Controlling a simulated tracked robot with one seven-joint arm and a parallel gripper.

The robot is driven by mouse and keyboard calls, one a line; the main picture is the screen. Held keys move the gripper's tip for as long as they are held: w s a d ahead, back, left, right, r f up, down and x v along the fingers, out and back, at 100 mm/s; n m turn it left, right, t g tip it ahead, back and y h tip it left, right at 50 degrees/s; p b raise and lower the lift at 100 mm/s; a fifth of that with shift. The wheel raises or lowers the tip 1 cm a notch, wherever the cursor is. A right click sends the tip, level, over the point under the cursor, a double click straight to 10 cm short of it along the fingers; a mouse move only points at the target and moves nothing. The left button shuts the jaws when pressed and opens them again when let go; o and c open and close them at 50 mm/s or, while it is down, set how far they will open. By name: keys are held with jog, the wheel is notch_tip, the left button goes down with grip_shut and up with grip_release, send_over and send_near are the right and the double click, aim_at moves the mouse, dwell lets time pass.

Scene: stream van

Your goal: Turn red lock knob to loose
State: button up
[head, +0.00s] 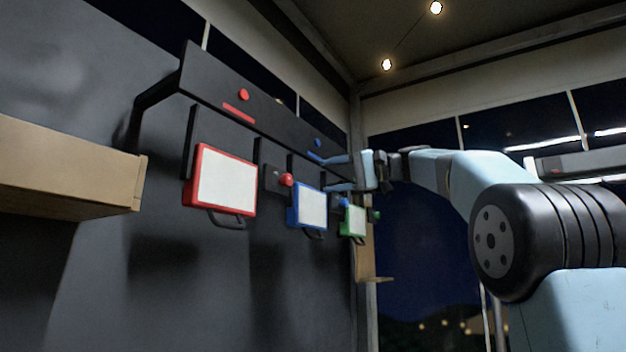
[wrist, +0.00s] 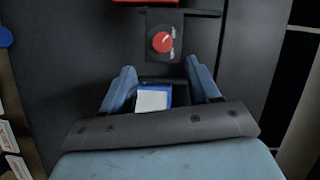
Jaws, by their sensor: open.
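The red lock knob (head: 286,180) sticks out from a dark plate on the wall, between the red-framed and blue-framed panels. In the wrist view the round knob (wrist: 161,42) has a pale pointer line slanting to the upper right. Small pale marks sit at its right edge, too small to read. My gripper (head: 320,172) is open and empty, to the right of the red knob in the head view and apart from it. In the wrist view the fingertips (wrist: 161,67) are spread below the knob, with the blue-framed panel showing between the fingers.
A red-framed white panel (head: 226,181), a blue-framed one (head: 311,208) and a green-framed one (head: 356,221) hang along the wall. A dark rail (head: 215,83) runs above them. Blue (head: 343,203) and green (head: 376,216) knobs sit farther right. A wooden shelf (head: 70,165) juts out at left.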

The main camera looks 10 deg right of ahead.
jog(key=shift+v, duration=1.6)
jog(key=n+t+h, duration=0.2)
jog(key=n+t, duration=0.1)
jog(key=t, duration=0.3)
send_near(290, 180)
jog(key=x, duration=0.9)
jog(key=shift+w, duration=0.15)
